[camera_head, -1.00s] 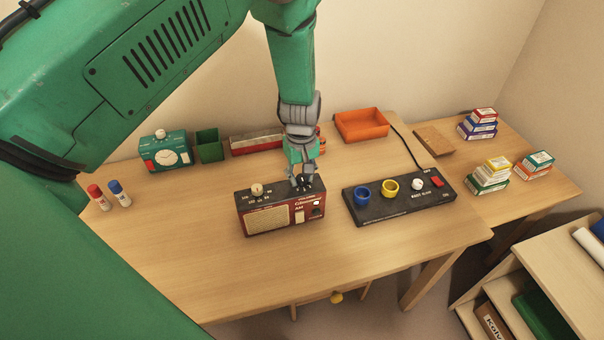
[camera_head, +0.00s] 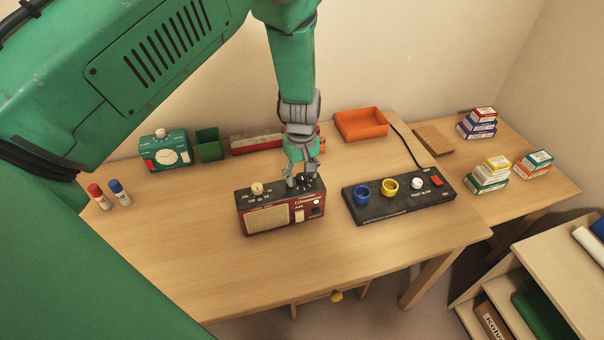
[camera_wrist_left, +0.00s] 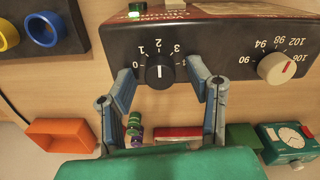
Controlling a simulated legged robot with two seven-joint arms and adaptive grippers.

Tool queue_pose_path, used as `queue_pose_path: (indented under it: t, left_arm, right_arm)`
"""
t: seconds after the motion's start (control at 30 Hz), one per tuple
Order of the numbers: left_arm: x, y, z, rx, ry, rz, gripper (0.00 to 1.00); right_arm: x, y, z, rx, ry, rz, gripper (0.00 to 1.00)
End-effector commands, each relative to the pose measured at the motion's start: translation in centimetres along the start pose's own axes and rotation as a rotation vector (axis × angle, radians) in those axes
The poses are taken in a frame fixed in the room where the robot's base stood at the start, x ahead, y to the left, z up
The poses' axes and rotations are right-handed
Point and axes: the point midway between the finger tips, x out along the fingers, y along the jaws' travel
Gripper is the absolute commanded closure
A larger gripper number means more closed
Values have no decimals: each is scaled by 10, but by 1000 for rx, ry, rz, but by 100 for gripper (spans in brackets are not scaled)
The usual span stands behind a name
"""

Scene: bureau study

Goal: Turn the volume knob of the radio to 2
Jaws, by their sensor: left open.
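The radio (camera_head: 282,207), dark-topped with a red front and pale speaker grille, stands upright on the desk. In the left wrist view, its black volume knob (camera_wrist_left: 160,69) sits inside a white scale from 0 to 4. The knob's white line is about vertical in the picture, lined up with the 2. My left gripper (camera_head: 303,184) is over the radio's right part; in the left wrist view its open fingers (camera_wrist_left: 160,75) stand either side of the knob, with gaps showing. My right gripper is out of view.
A black panel (camera_head: 386,214) with blue and yellow rings lies right of the radio. An orange tray (camera_head: 361,124), a green cup (camera_head: 209,145) and a teal clock (camera_head: 165,152) stand behind. Glue sticks (camera_head: 108,196) stand left. The desk's front is clear.

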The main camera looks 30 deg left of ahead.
Motion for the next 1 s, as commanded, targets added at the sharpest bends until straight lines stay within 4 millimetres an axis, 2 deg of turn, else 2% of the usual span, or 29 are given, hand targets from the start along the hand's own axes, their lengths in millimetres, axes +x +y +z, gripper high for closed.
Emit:
queue_pose_path:
  t: [0.17, 0.6, 0.8, 1.0]
  left_arm:
    - [-14, 1, 0, 0, 1, 2, 54]
    - [-100, 2, -1, 0, 2, 2, 54]
    - [-117, 1, -1, 0, -1, -1, 54]
    - [-119, 1, -1, 0, -1, -1, 54]
  right_arm:
    - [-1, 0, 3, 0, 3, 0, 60]
    - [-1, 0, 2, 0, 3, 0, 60]
    - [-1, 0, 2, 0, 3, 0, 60]
    - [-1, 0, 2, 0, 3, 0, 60]
